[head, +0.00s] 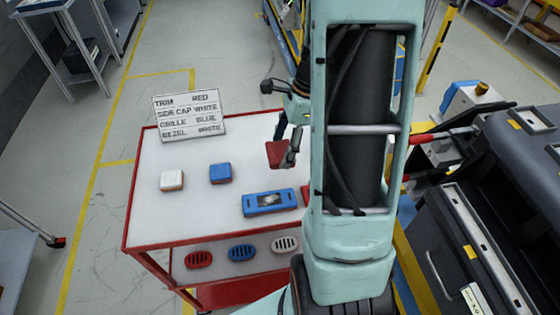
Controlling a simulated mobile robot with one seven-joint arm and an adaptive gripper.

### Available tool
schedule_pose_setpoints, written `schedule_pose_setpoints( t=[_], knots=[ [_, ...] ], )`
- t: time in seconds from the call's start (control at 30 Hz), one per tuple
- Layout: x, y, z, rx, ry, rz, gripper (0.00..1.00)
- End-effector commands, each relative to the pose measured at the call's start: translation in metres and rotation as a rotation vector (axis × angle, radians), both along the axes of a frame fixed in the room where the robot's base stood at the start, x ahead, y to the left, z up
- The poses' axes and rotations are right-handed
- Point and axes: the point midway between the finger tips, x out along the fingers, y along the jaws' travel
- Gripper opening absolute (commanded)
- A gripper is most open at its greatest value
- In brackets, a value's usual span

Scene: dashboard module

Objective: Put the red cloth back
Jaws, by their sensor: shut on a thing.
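The red cloth (276,153) shows as a small dark red patch over the far right part of the white trolley top (190,215). My gripper (287,143) is at its right edge, fingers pointing down, and is shut on it. I cannot tell whether the cloth touches the trolley top. My arm hides part of the gripper and the right side of the trolley. Another red thing (306,196) shows only in part beside my arm, too hidden to identify.
A white block (172,180), a blue block (220,173) and a blue panel (269,202) lie on the trolley top. A sign (189,115) stands at its back left. Slotted oval pieces (242,253) lie on the lower shelf. A dark dashboard module (510,170) is at right.

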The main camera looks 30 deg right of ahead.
Motion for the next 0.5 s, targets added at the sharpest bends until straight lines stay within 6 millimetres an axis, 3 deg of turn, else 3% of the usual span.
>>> schedule_pose_setpoints(
  t=[0.03, 0.1, 0.5],
  knots=[
    [0.007, -0.002, -0.018, 0.001, 0.002, 0.001, 0.40],
    [0.015, -0.004, -0.027, 0.000, 0.001, 0.001, 0.40],
    [0.037, -0.011, -0.051, 0.000, 0.000, 0.001, 0.40]
  ],
)
